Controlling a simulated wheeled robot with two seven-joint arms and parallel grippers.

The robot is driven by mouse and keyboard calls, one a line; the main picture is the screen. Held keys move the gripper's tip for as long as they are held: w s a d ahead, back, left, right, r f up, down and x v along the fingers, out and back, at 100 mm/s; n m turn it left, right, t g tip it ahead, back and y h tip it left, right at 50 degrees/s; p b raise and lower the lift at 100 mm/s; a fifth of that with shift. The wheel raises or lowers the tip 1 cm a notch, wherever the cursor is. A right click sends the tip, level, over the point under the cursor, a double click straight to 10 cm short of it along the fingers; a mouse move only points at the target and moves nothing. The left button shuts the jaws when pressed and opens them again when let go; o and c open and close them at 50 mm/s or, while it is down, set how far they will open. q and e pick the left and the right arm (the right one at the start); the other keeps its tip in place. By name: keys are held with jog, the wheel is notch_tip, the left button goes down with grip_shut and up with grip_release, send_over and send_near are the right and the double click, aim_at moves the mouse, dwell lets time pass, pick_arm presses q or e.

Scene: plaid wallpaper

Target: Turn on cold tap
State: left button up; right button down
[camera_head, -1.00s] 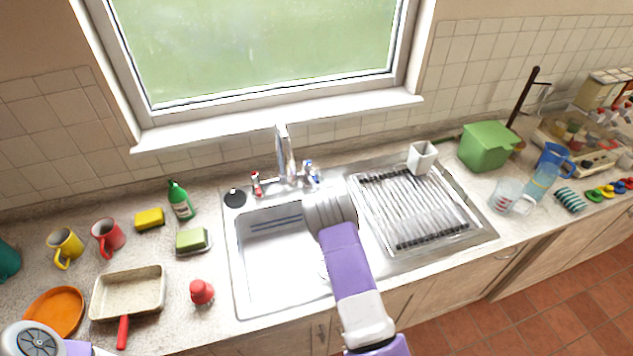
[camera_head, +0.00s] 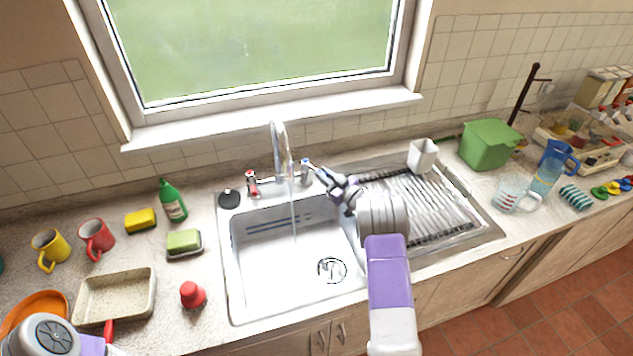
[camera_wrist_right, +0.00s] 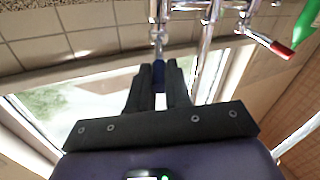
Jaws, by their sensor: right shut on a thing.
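The cold tap handle has a blue tip (camera_head: 306,162) and stands at the right of the chrome faucet (camera_head: 279,150) behind the sink. My right gripper (camera_head: 316,170) reaches it from the front right. In the right wrist view the gripper (camera_wrist_right: 158,82) is shut on the blue handle (camera_wrist_right: 159,74), which sits between the two black fingers. A thin stream of water (camera_head: 293,210) runs from the spout into the basin. The hot tap handle with a red tip (camera_head: 251,178) is at the left; it also shows in the wrist view (camera_wrist_right: 281,49). My left gripper is out of view.
A green box (camera_head: 489,145) is at right. The window sill is clear.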

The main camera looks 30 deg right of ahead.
jog(key=shift+w+r, duration=0.1)
jog(key=shift+r, duration=0.05)
jog(key=c, duration=1.1)
grip_release()
jog(key=shift+d, duration=0.1)
jog(key=shift+v, duration=3.8)
